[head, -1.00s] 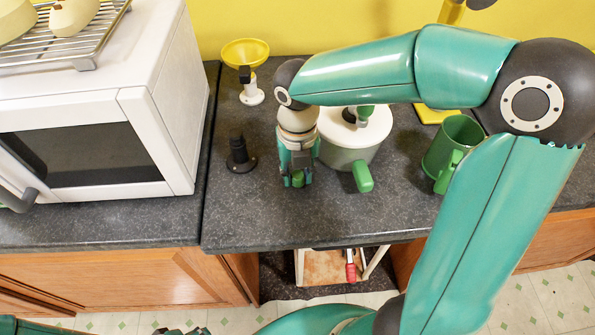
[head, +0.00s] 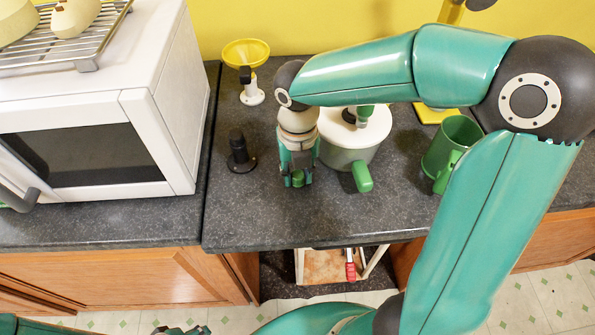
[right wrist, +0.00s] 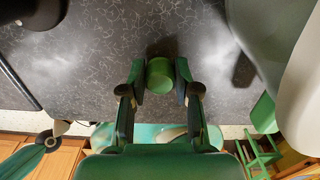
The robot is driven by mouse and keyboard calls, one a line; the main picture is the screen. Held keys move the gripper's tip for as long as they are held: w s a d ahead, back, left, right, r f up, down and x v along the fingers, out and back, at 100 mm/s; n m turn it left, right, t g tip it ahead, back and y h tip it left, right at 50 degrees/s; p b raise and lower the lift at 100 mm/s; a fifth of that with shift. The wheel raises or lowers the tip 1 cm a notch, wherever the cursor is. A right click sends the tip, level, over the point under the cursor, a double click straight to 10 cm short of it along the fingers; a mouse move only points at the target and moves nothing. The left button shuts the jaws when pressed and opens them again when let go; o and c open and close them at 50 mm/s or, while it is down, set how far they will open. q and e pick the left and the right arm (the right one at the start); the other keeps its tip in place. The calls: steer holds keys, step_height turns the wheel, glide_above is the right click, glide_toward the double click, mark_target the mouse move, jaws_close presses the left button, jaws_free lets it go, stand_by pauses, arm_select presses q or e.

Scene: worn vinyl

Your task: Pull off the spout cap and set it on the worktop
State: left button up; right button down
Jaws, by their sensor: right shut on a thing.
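The spout cap is a small green cylinder (right wrist: 160,74), seen between the fingertips in the right wrist view. In the head view it shows as a bit of green (head: 298,178) at the tip of my right gripper (head: 296,168). My right gripper (right wrist: 160,88) is shut on the cap, low over the front of the worktop (head: 258,222). I cannot tell whether the cap touches the surface. The pot (head: 343,158), with a white lid and green handle, stands just right of the gripper. Its spout is not clearly seen. My left gripper (head: 183,331) is barely visible at the bottom edge.
A black upright piece (head: 238,152) stands left of my gripper. A yellow funnel (head: 245,53) on a white stand is behind it. A green mug (head: 452,147) stands to the right, and a white microwave (head: 130,110) to the left. The worktop in front is clear.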

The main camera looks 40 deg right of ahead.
steer(key=shift+f+b, duration=0.4)
steer(key=shift+f, duration=0.2)
stand_by(0.4)
steer(key=c, duration=0.8)
jaws_free()
steer(key=shift+o, duration=0.2)
steer(key=shift+r, duration=0.15)
steer(key=shift+r+p, duration=3.75)
steer(key=shift+r, duration=0.2)
step_height(320, 180, up, 12)
